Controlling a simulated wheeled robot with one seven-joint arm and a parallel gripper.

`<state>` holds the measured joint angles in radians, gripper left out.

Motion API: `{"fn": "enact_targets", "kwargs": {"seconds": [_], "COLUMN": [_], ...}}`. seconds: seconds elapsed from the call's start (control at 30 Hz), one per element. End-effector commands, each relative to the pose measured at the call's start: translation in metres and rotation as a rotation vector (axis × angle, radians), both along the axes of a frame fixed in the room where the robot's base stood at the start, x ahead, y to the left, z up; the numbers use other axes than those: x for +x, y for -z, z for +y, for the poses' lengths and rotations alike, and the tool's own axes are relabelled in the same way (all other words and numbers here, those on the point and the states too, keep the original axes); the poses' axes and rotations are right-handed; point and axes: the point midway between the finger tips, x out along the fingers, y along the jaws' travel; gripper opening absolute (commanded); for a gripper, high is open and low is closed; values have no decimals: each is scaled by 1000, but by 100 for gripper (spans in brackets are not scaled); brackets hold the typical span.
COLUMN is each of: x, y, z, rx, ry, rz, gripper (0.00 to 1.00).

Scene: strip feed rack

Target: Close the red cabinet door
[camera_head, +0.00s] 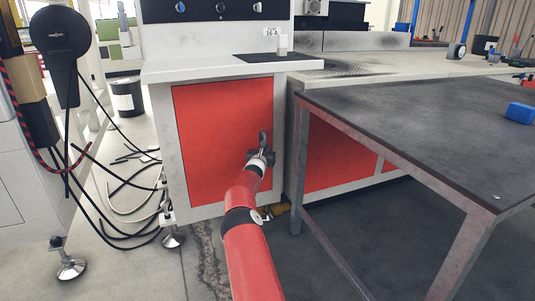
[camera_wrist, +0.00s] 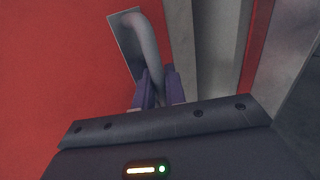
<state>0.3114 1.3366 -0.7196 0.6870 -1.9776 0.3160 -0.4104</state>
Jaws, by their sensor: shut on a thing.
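The red cabinet door (camera_head: 222,140) is on the front of the white cabinet, left of centre in the head view. It looks flush or nearly flush with its frame; I cannot tell whether a small gap remains. The grey handle (camera_wrist: 146,45) is a curved bar on a plate near the door's right edge. My gripper (camera_head: 261,156) is at the handle. In the wrist view its purple fingers (camera_wrist: 159,88) are shut on the lower part of the handle. My red arm hides a bit of the frame below the door.
A dark-topped table (camera_head: 420,120) stands close on the right, its metal legs near my arm. More red panels (camera_head: 335,155) are behind it. Loose cables (camera_head: 120,195) and levelling feet lie at the left. A blue block (camera_head: 520,112) is on the table.

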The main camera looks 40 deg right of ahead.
Motion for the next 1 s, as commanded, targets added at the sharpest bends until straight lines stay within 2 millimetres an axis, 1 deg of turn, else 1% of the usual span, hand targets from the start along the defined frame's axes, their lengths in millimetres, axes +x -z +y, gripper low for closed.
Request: {"fn": "enact_targets", "kwargs": {"seconds": [0.23,0.7,0.73,1.0], "x": [9,11,12,12], "y": [0,-3,-3,-5], "z": [-3,-1,-1,1], "rx": [2,0,-1,-2], "ry": [-18,-26,-26,-26], "rz": [-2,-4,-3,-4], "gripper": [0,0,16,17]}}
